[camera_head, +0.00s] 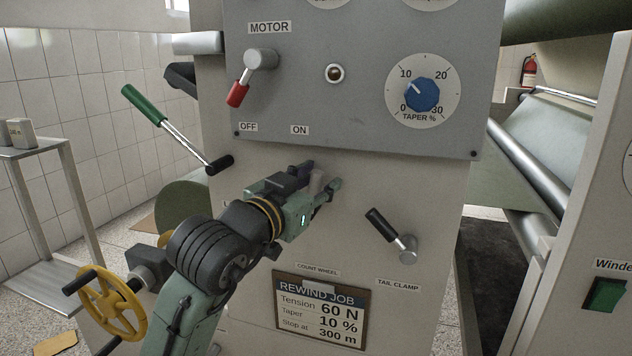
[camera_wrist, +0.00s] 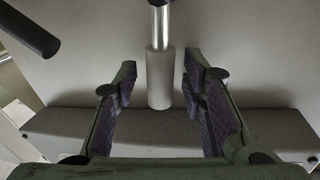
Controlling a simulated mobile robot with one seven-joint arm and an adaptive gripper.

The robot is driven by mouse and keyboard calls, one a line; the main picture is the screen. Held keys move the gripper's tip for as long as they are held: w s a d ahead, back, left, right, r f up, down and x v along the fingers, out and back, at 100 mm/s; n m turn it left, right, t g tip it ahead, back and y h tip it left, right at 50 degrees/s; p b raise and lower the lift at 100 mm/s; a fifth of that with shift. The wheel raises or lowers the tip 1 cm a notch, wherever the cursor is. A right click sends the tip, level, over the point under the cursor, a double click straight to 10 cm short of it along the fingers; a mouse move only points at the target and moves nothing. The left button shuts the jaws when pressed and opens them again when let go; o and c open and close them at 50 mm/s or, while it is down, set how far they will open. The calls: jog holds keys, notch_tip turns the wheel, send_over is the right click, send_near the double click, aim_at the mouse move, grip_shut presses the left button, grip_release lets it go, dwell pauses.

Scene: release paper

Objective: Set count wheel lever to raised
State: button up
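The count wheel lever shows in the wrist view as a metal shaft with a light grey grip (camera_wrist: 160,77) at its end. In the head view its grey grip (camera_head: 316,183) is partly hidden by my gripper (camera_head: 321,178), above the COUNT WHEEL label (camera_head: 318,270). In the wrist view my gripper (camera_wrist: 160,78) is open, with one finger on each side of the grip. A gap shows on both sides. The lever's pivot is hidden in the head view.
A green-handled lever (camera_head: 145,104) is at upper left, and the black-handled tail clamp lever (camera_head: 381,225) at right. The grey control panel (camera_head: 300,105) juts out just above my gripper. A job card (camera_head: 320,312) and yellow handwheel (camera_head: 112,305) are below.

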grip_shut()
dwell(0.7)
